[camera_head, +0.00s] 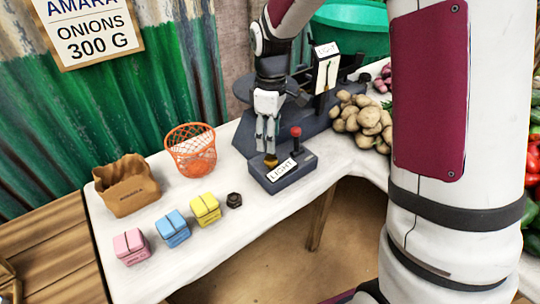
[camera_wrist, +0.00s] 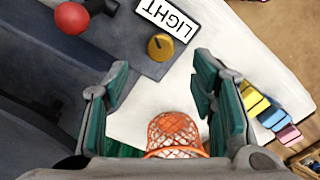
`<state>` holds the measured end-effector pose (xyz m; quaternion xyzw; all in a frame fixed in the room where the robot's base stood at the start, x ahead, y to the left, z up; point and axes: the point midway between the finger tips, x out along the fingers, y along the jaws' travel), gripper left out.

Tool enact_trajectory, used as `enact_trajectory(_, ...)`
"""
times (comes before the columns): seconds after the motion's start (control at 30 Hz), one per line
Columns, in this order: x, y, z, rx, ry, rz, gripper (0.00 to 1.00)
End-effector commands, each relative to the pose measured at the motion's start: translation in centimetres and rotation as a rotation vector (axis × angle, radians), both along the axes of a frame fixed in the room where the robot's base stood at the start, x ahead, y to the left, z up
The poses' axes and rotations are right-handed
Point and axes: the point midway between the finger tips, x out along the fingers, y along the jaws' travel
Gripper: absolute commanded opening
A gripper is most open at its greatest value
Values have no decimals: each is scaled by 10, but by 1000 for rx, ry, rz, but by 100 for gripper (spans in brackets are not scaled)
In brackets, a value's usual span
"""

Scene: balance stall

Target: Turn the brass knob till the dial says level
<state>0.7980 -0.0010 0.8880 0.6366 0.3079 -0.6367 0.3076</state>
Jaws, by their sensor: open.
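The brass knob (camera_head: 271,161) sits on the low dark box at the front of the scale (camera_head: 315,112); in the wrist view it is a round brass disc (camera_wrist: 160,48) with a dark line across it. A plate beside it reads LIGHT (camera_head: 282,170), also seen in the wrist view (camera_wrist: 168,18). The scale's white upright dial (camera_head: 327,72) has a LIGHT sign above it. My gripper (camera_head: 267,148) points down just above the knob, appearing apart from it. In the wrist view its green-padded fingers (camera_wrist: 160,75) are open with nothing between them.
A red-topped lever (camera_head: 296,132) stands close beside the knob. Potatoes (camera_head: 362,120) lie right of the scale. An orange basket (camera_head: 191,150), a brown paper bag (camera_head: 126,185), pink, blue and yellow blocks (camera_head: 173,229) and a dark nut-shaped weight (camera_head: 234,200) stand on the white table.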

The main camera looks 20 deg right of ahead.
Motion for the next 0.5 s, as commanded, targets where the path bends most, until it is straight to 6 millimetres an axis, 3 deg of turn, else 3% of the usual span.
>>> enact_trajectory(0.2,-1,0,-43,0,3,0,51)
enact_trajectory(0.5,0,0,-71,0,1,0,51)
